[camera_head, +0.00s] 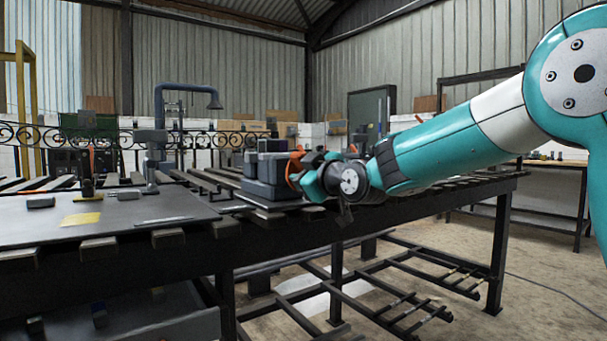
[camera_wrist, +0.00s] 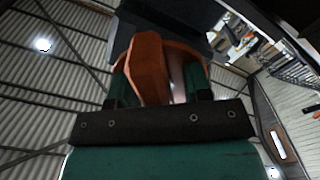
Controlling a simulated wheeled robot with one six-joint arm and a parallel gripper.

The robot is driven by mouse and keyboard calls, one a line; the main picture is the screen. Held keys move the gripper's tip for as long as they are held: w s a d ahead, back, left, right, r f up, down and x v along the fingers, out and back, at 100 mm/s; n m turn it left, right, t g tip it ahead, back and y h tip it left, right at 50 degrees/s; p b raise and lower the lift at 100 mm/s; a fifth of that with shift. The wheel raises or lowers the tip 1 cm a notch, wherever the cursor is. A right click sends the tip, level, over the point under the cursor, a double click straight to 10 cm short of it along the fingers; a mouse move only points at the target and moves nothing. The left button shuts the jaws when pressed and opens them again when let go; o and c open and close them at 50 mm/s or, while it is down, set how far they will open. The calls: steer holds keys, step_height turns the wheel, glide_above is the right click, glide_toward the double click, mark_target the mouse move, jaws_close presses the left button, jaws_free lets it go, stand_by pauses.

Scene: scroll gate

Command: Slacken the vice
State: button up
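The vice (camera_head: 268,174) is a blue-grey block on the bench, near its front edge, with an orange handle (camera_head: 296,160) on its right side. My gripper (camera_head: 308,174) is at that handle, reaching in from the right. In the wrist view the orange handle (camera_wrist: 150,68) lies between the two teal fingers of my gripper (camera_wrist: 160,88), close to the left one. A gap shows between the handle and the right finger. The dark vice body (camera_wrist: 165,22) is just beyond the fingertips. The handle's far end and any contact with the fingers are hidden.
The slatted bench (camera_head: 420,193) runs across the view. A grey plate (camera_head: 130,212) on the left carries small parts and a yellow sheet (camera_head: 81,219). A blue-grey post with a curved arm (camera_head: 158,115) stands behind. Free floor lies at the right.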

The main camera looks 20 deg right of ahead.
steer(key=shift+s, duration=0.1)
steer(key=v, duration=1.7)
steer(key=shift+p, duration=0.35)
steer(key=shift+s, duration=0.1)
